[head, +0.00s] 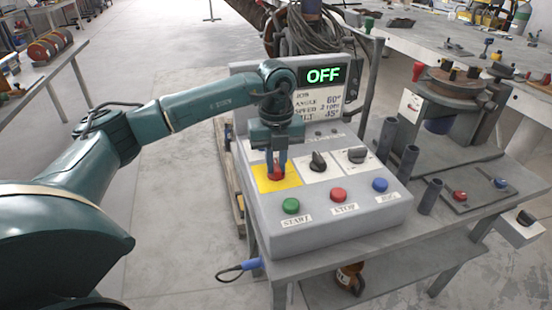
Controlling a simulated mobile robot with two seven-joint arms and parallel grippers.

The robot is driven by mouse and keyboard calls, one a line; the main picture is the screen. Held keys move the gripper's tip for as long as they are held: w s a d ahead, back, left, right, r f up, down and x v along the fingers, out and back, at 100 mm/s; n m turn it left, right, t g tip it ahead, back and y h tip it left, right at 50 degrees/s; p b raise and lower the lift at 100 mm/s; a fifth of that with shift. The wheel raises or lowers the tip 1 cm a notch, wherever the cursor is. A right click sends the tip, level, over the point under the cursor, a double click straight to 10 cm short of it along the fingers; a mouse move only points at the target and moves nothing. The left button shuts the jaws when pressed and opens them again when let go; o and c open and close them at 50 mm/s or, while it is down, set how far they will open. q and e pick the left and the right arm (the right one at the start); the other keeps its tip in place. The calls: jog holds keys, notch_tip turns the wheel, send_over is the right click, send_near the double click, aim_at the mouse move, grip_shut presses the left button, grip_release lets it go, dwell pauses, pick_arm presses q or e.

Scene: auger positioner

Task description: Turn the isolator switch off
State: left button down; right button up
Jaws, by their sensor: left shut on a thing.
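A grey sloped control box (330,232) stands on the bench. The isolator switch (277,173) is a red knob on a yellow square plate (262,186) at the box's upper left. My left gripper (277,166) points down over the plate and is shut on the red knob, hiding much of it. The display (324,75) behind the box reads OFF in green letters. My right gripper is not in view.
Two black knobs (318,161) (357,155) sit right of the yellow plate. Green (291,205), red (338,195) and blue (380,185) buttons line the front. Grey upright tubes (407,163) stand close to the box's right side.

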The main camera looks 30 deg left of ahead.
aim_at(276, 165)
pick_arm(q)
jog(key=shift+r+n, duration=0.1)
jog(key=shift+n, duration=0.5)
jog(key=c, duration=1.4)
grip_release()
notch_tip(276, 165, up, 13)
